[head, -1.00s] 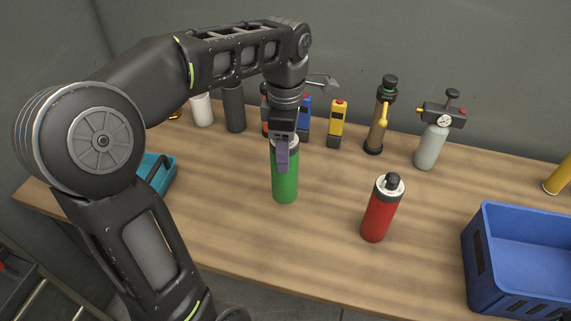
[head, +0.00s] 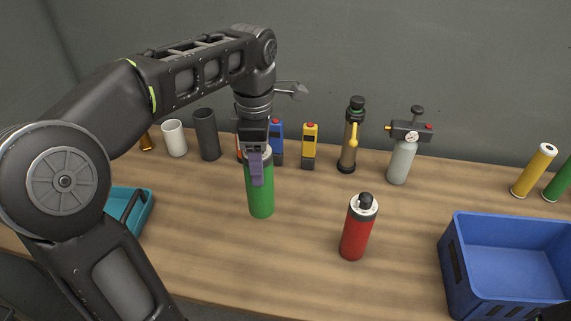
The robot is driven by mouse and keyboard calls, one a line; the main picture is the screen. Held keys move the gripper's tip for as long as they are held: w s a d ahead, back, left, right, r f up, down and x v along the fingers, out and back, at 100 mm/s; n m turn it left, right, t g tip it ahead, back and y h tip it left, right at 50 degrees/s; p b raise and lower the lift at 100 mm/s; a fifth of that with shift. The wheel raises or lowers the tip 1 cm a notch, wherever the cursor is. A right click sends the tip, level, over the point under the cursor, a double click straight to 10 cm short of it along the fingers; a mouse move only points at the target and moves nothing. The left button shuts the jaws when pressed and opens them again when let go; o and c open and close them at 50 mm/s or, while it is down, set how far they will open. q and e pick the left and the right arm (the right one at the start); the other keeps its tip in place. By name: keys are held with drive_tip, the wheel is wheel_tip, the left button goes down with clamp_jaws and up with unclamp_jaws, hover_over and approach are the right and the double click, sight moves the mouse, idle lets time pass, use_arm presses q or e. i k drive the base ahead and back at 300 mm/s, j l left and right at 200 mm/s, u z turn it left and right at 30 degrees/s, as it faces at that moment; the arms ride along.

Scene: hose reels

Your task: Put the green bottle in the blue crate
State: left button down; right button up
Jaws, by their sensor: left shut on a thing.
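The green bottle (head: 260,191) is upright at the middle of the wooden bench in the head view. My left gripper (head: 256,165) comes down on it from above and is shut on its top, which the fingers partly hide. Whether the bottle's base touches the bench I cannot tell. The blue crate (head: 498,304) stands at the right front of the bench, its visible inside empty. It is well to the right of the bottle.
A red bottle (head: 356,232) stands between the green bottle and the crate. Behind are a yellow device (head: 310,147), a dark pump (head: 348,140) and a grey gauge bottle (head: 401,160). A teal tray (head: 139,216) is at left. Yellow (head: 533,172) and green (head: 558,184) cylinders stand behind the crate.

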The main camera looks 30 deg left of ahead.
sight(478, 280)
drive_tip(key=k+l+z, duration=0.1)
drive_tip(key=l+z, duration=0.15)
drive_tip(key=l, duration=0.75)
drive_tip(key=l+z, duration=0.3)
drive_tip(key=l, duration=0.7)
drive_tip(key=i+l+z, duration=0.2)
drive_tip(key=l, duration=0.2)
drive_tip(key=i+l+z, duration=0.15)
drive_tip(key=i+l, duration=0.15)
drive_tip(key=i+j+u, duration=0.35)
drive_tip(key=i, duration=0.15)
drive_tip(key=k+j+u, duration=0.1)
drive_tip(key=u, duration=0.45)
